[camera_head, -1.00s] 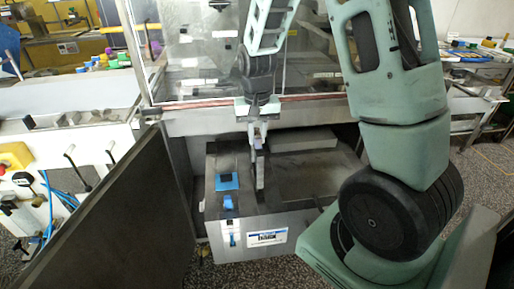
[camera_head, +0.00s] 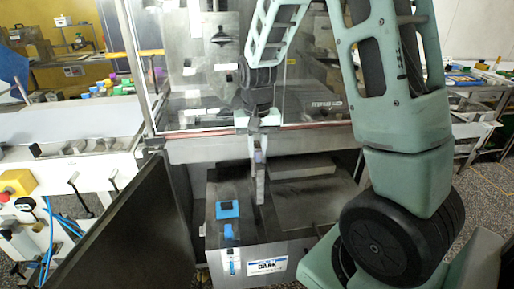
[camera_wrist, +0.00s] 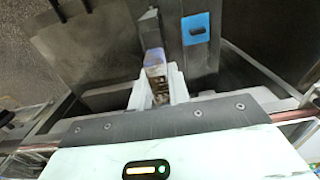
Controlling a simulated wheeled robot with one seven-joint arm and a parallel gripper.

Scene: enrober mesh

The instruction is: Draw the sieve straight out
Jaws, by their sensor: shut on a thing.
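The sieve appears as a narrow grey upright strip (camera_head: 260,187) with a paler upper end, standing over the steel tank (camera_head: 218,262). My gripper (camera_head: 258,146) is above it, shut on its upper end. In the wrist view the pale fingers of my gripper (camera_wrist: 158,88) close around a bluish-brown piece, with the sieve's grey strip (camera_wrist: 148,28) running on beyond it. The lower end of the strip is near the tank top. I cannot tell whether any of it is still inside the tank.
Blue fittings (camera_head: 228,210) sit on the tank top left of the strip. A dark open door panel (camera_head: 120,225) stands at the left. The machine's glazed front and a reddish rail (camera_head: 310,127) are behind my wrist. A grey block (camera_head: 303,167) lies behind the tank top.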

